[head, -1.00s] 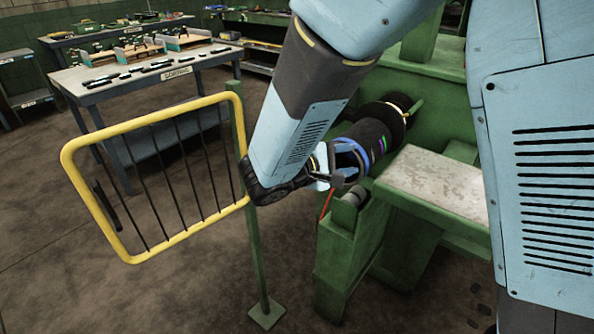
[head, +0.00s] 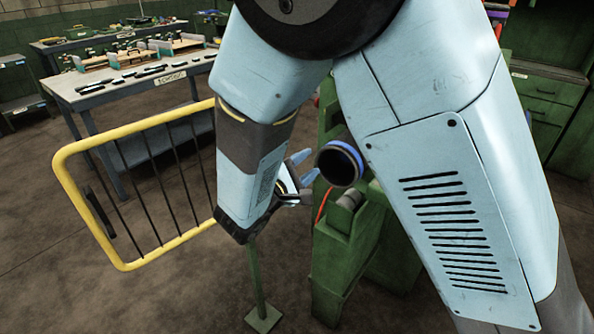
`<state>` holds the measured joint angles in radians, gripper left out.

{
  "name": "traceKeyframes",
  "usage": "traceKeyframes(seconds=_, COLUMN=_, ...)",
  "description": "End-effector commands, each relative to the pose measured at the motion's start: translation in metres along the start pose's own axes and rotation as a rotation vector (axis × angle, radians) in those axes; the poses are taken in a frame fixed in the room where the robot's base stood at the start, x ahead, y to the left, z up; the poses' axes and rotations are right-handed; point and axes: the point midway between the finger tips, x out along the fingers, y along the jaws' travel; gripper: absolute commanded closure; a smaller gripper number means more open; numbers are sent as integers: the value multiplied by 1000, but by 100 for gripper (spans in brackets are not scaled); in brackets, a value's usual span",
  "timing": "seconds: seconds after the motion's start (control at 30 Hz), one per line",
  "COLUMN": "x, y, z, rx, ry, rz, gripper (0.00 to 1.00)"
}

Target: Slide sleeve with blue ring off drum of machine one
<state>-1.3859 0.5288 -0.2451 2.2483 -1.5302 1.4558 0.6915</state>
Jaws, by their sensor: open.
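The sleeve with the blue ring (head: 340,163) shows its dark open end and blue rim towards me, beside the green machine (head: 345,262). The rest of the sleeve and the drum are hidden behind my arm. My gripper (head: 306,166) is open, with its light-blue fingers just left of the sleeve's ringed end. A gap shows between the fingers and the rim in this view, though depth is hard to judge. Nothing shows between the fingers.
A yellow gate with black bars (head: 150,185) stands open at the left, close to my forearm. A thin red cord (head: 323,205) hangs by the machine. A blue-grey workbench (head: 140,88) with tools stands behind the gate. The floor at lower left is clear.

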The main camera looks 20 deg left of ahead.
Motion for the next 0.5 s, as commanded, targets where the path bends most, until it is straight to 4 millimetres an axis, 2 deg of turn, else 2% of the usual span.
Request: traceKeyframes(seconds=0.5, x=50, y=0, z=0, rx=0, ry=-1, rz=-1, gripper=55)
